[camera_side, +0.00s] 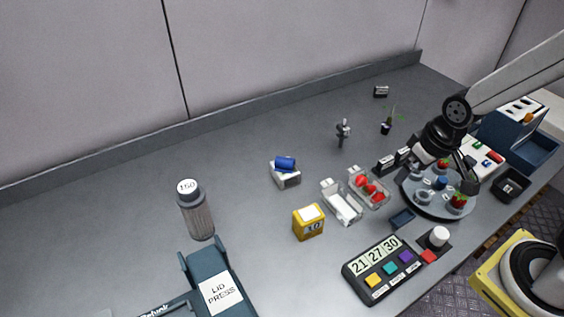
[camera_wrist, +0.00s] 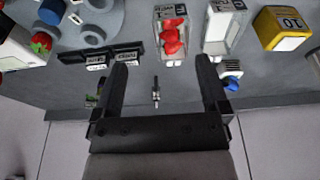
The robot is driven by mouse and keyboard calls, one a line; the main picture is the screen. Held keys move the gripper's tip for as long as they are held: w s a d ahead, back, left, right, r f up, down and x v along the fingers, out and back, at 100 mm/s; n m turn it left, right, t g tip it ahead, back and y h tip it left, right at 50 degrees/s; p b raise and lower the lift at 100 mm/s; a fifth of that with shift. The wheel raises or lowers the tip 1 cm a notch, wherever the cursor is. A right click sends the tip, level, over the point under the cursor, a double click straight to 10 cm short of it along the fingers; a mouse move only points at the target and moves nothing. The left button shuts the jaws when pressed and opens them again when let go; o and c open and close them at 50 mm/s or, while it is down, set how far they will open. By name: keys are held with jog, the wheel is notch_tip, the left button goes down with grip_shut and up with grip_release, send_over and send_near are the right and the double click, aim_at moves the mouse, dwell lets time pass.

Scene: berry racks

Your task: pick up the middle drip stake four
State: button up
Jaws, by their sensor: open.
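A small upright grey piece with a dark stem (camera_side: 343,130) stands alone on the grey table. It may be a drip stake, but no number can be read on it. It also shows in the wrist view (camera_wrist: 155,92), small, in the gap between my fingers as seen from above. My gripper (camera_wrist: 162,64) is open and empty, with its two black fingers wide apart. In the side view my dark wrist hangs over the round plate at the right, and the fingertips are hard to make out. No other thing is plainly a drip stake.
Black labelled blocks (camera_side: 385,164) stand beside the round plate (camera_side: 430,209). A berry punnet (camera_side: 369,188), an empty punnet (camera_side: 341,203), a yellow block (camera_side: 308,222) and a blue-topped item (camera_side: 285,172) stand nearby. A potted sprout (camera_side: 386,128) stands behind.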

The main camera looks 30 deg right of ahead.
dwell(0.3)
jog(key=m+g, duration=0.2)
jog(key=m, duration=1.6)
send_over(344, 127)
jog(key=shift+s+f, duration=0.25)
jog(key=shift+f, duration=0.3)
jog(key=shift+s+f, duration=0.2)
jog(key=shift+f, duration=0.35)
jog(key=shift+w+d+f+m+g, duration=0.1)
jog(key=shift+w+f+m+g, duration=0.2)
jog(key=shift+w+m, duration=0.4)
jog(key=shift+s, duration=0.15)
jog(key=shift+f, duration=1.25)
jog(key=shift+f, duration=0.1)
jog(key=shift+f, duration=2.45)
